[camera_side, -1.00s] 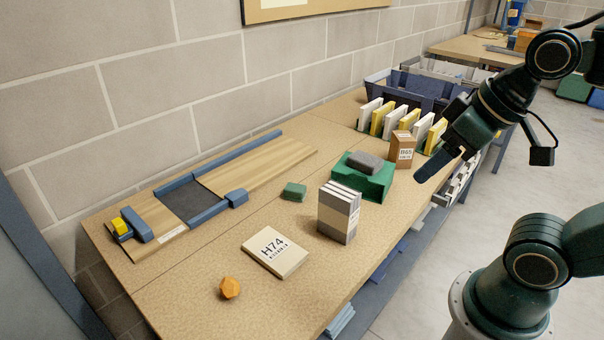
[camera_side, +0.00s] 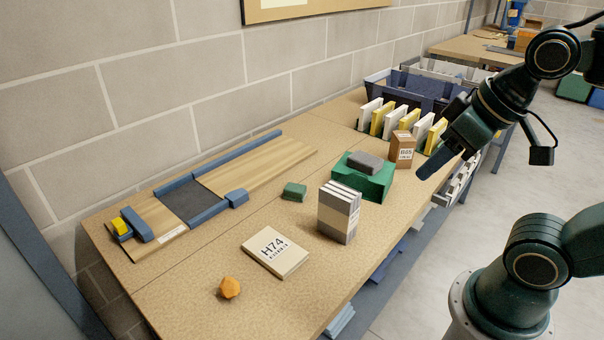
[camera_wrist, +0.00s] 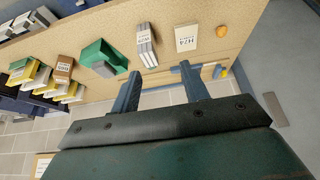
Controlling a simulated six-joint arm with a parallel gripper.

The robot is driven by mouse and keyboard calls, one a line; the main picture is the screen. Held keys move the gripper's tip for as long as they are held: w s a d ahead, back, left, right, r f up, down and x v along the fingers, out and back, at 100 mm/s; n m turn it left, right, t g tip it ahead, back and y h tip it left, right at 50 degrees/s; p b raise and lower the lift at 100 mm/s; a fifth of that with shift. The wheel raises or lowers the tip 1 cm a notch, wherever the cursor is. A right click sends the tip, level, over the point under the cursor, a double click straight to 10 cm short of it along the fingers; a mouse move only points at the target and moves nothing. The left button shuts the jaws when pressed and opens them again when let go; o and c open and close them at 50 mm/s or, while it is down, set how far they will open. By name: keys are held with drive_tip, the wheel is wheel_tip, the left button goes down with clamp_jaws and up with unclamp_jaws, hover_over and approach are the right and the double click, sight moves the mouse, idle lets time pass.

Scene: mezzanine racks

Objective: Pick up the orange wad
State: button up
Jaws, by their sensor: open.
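The orange wad (camera_side: 229,287) is a small rounded lump lying on the tabletop near the front left end, beside the flat H74 box (camera_side: 277,252). In the wrist view the wad (camera_wrist: 221,31) shows at the upper right, beyond the fingers and apart from them. My gripper (camera_side: 428,176) is at the right of the side view, raised beside the table's front edge, far from the wad. In the wrist view my gripper (camera_wrist: 158,68) has its two blue fingers spread with nothing between them.
A grey-white bundle (camera_side: 339,213) stands upright by the H74 box. A green block with a grey piece (camera_side: 367,161), a brown box (camera_side: 402,150) and a row of white and yellow pieces stand farther right. A wooden board with blue rails (camera_side: 265,165) lies along the wall.

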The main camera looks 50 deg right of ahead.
drive_tip(key=w+a+f+n+g+y, duration=0.1)
drive_tip(key=w+a+f+n, duration=0.1)
drive_tip(key=w+a+n, duration=0.35)
drive_tip(key=w+a+f+n+y, duration=0.1)
drive_tip(key=w+a+f+n, duration=0.1)
drive_tip(key=w+n, duration=0.65)
drive_tip(key=w+a+f+n+g+y, duration=0.2)
drive_tip(key=w+a+f+n, duration=0.7)
drive_tip(key=a+f+n, duration=0.2)
wheel_tip(320, 180, down, 2)
drive_tip(key=n, duration=0.4)
drive_tip(key=shift+f+n, duration=0.25)
drive_tip(key=shift+n, duration=0.05)
drive_tip(key=shift+w+a+f, duration=0.1)
approach(234, 282)
drive_tip(key=shift+x, duration=2.5)
drive_tip(key=shift+w+f, duration=0.1)
